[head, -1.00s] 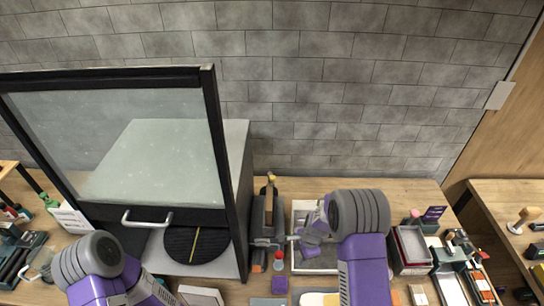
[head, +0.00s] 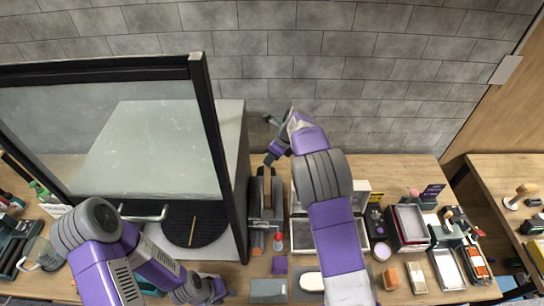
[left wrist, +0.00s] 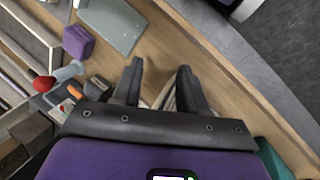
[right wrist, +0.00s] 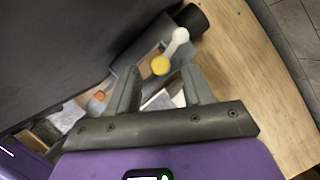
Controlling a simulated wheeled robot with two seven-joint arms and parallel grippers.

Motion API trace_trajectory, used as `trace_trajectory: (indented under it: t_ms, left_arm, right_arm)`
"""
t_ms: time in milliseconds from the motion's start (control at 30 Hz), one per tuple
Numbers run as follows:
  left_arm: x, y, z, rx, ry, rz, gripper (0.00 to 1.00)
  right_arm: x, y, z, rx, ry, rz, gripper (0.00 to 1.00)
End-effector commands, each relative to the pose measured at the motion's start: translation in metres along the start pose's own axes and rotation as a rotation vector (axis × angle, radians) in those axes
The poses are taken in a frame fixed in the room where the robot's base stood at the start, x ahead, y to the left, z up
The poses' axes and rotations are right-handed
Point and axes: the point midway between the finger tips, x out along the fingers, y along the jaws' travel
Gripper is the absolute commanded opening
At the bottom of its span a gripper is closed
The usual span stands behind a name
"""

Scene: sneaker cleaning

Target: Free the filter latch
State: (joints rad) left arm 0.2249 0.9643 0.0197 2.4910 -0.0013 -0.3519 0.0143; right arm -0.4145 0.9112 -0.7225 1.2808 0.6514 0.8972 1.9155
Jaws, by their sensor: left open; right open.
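A dark grey unit (head: 256,205) stands on the bench just right of the glass-fronted booth; I cannot make out a filter latch on it. My right gripper (head: 270,140) is open and empty, raised behind and above this unit near the wall. In the right wrist view, a pale part with a yellow round end (right wrist: 160,65) lies beyond the fingertips (right wrist: 162,88), next to a black cylinder (right wrist: 192,19); whether it is the latch I cannot tell. My left gripper (head: 217,290) is open and empty, low at the bench front; its fingers (left wrist: 160,75) show apart in the left wrist view.
The booth (head: 212,150) with its handle (head: 143,213) fills the left. A red-topped bottle (head: 279,243) and a purple block (head: 279,264) sit before the grey unit. Trays and boxes (head: 410,225) crowd the right. The wall (head: 400,70) is close behind.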

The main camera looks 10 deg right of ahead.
Motion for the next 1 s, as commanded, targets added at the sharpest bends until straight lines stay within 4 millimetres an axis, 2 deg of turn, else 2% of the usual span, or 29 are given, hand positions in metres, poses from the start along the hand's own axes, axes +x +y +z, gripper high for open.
trace_trajectory:
  t_ms: [133,433,767,1000]
  left_arm:
    - [0.0,0.0001,-0.0001,0.0,0.0,0.0,0.43]
    - [-0.0001,0.0001,-0.0001,0.0,0.0,0.0,0.43]
    - [-0.0001,0.0001,-0.0002,0.0,0.0,0.0,0.43]
    - [-0.0001,0.0001,-0.0002,0.0,0.0,0.0,0.43]
  right_arm:
    - [0.0122,-0.0005,-0.0007,-0.001,0.001,0.0,0.5]
    - [0.0145,-0.0004,-0.0004,-0.001,0.0,-0.001,0.5]
    - [0.0143,-0.0004,-0.0004,-0.001,0.0,-0.001,0.0]
    - [0.014,-0.0011,-0.0007,-0.013,0.0,0.004,0.0]
